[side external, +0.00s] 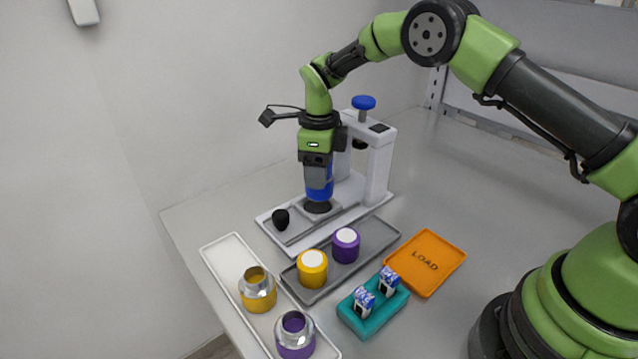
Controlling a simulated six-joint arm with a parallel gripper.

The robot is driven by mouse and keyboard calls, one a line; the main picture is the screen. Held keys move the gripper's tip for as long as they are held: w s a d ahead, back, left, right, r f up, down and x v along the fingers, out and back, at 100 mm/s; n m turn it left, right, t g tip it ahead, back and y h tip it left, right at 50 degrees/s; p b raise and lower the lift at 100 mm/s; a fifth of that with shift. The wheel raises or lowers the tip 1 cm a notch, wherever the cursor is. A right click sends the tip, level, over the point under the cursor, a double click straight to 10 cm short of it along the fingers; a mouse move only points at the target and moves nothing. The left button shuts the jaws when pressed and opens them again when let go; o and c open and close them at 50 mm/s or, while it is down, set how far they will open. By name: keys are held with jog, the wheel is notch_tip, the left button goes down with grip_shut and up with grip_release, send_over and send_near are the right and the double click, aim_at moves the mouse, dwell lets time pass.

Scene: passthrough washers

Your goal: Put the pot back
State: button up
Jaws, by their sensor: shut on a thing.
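My gripper (318,186) points straight down at the white machine stand and is shut on a blue pot (320,194). The fingers hide part of the pot. The pot is right above a dark round part (318,207) on the stand's base; I cannot tell whether they touch. A yellow pot (312,270) and a purple pot (345,246), both with white tops, stand upright on a long grey tray (384,233) in front of the stand.
The white stand (380,165) with a blue knob (364,102) rises close behind my gripper. A black knob (281,219) is left of it. A white tray (222,248) holds yellow and purple metal-collared containers. A teal block (368,325) and orange LOAD tray (430,275) lie in front.

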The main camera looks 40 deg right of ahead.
aim_at(324, 194)
jog(key=shift+f, duration=1.6)
jog(key=o, duration=1.1)
jog(key=shift+f, duration=0.1)
